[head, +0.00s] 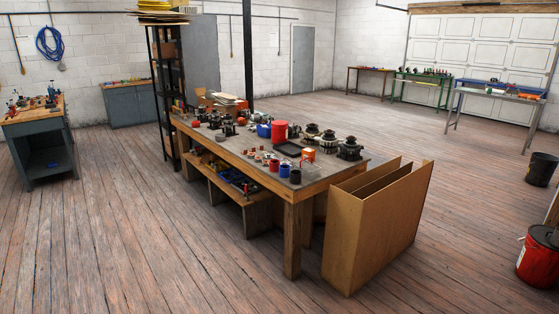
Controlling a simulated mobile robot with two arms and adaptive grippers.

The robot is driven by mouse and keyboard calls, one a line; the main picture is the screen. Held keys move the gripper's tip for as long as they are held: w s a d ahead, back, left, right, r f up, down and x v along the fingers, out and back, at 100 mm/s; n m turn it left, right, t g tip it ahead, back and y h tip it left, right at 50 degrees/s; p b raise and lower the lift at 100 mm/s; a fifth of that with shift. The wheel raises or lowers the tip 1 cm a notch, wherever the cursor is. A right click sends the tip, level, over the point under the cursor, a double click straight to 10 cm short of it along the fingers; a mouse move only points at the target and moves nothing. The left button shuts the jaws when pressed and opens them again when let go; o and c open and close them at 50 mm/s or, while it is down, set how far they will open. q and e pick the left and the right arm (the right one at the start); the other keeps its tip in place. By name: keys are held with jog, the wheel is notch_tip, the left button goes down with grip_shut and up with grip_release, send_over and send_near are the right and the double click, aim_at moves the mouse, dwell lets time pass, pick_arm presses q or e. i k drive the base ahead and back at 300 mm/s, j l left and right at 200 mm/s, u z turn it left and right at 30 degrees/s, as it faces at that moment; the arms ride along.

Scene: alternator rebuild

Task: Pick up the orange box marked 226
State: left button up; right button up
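A small orange box (308,155) stands on the near half of the long wooden workbench (318,183), close to its right end. It is too small in the head view for me to read any marking on it. Small red and dark blue cups stand just in front of it, and dark metal alternator parts stand behind and to its right. Neither of my grippers shows in the head view.
A tall open cardboard box (375,225) stands on the floor against the bench's right end. A red bucket (539,257) and a black bin (541,169) stand at the far right. A black shelf rack (163,95) stands at the bench's far end. The wooden floor in front is clear.

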aim_at(306, 153)
jog(key=i+l+u, duration=0.25)
jog(key=i+l, duration=0.2)
jog(key=i+l+u, duration=0.25)
jog(key=i+l, duration=0.25)
jog(key=i+l+u, duration=0.25)
jog(key=i+l, duration=0.2)
jog(key=l, duration=0.2)
